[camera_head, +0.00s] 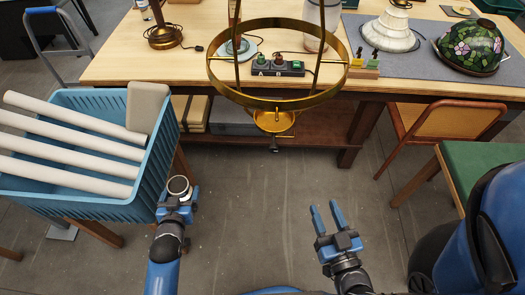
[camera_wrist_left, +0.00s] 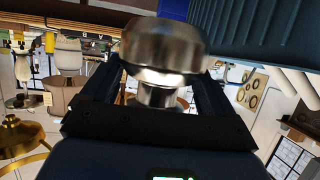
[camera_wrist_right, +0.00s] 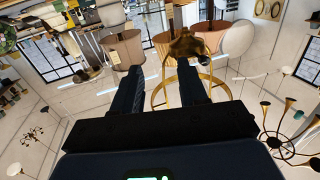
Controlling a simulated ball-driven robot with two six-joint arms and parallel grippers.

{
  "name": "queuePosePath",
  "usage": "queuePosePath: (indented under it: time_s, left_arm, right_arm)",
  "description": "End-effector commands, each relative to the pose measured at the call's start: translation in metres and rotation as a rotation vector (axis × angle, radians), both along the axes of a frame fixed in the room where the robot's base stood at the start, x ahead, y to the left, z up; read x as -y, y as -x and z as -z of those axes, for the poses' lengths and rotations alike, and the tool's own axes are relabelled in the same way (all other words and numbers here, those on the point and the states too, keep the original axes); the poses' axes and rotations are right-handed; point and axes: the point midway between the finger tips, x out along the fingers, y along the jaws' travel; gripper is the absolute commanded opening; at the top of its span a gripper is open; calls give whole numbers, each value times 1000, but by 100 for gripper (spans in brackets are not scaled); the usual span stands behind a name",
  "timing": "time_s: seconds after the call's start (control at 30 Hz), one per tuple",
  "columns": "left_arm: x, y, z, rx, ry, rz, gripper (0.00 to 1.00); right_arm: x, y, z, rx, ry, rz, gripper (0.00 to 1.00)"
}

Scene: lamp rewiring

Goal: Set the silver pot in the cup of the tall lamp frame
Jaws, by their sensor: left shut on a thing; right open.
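The silver pot (camera_head: 179,187) is in my left gripper (camera_head: 178,200), beside the blue basket's right side. In the left wrist view the silver pot (camera_wrist_left: 162,52) is large and close, with its narrow neck between the fingers. The brass lamp frame (camera_head: 277,62) hangs ahead, a wide ring with uprights. Its small brass cup (camera_head: 274,121) hangs below the ring, to the right of and beyond the silver pot, apart from it. My right gripper (camera_head: 326,215) is open and empty, to the right of and nearer than the cup. The frame's ring also shows in the right wrist view (camera_wrist_right: 157,92).
A blue basket (camera_head: 150,178) with several pale tubes stands at the left. The wooden workbench (camera_head: 120,65) behind carries a power strip (camera_head: 278,68), a lamp base and a stained-glass shade (camera_head: 470,47). An orange chair (camera_head: 455,123) and green stool (camera_head: 485,165) stand right. Floor between is clear.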

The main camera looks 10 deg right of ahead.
Motion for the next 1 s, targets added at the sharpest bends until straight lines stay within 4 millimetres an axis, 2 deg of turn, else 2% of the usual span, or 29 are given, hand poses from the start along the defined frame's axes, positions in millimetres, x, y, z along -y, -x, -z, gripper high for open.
queuePosePath:
  time_s: [0.03,0.27,0.4,0.5,0.7,0.83,1.0]
  left_arm:
    - [22,-1,-31,9,-2,49,39]
    - [111,16,-117,9,-9,237,39]
    - [160,38,-169,10,-8,339,39]
    - [189,57,-202,11,-6,402,39]
    - [228,92,-251,11,0,492,39]
    - [242,107,-270,10,5,526,39]
    - [249,115,-279,8,8,543,39]
  right_arm:
    - [0,0,-18,0,0,0,43]
    - [0,0,-58,0,0,0,43]
    - [0,0,-82,0,0,0,43]
    - [0,0,-97,0,0,0,43]
    - [0,0,-118,0,0,0,43]
    - [0,0,-125,0,0,0,43]
    - [0,0,-128,0,0,0,43]
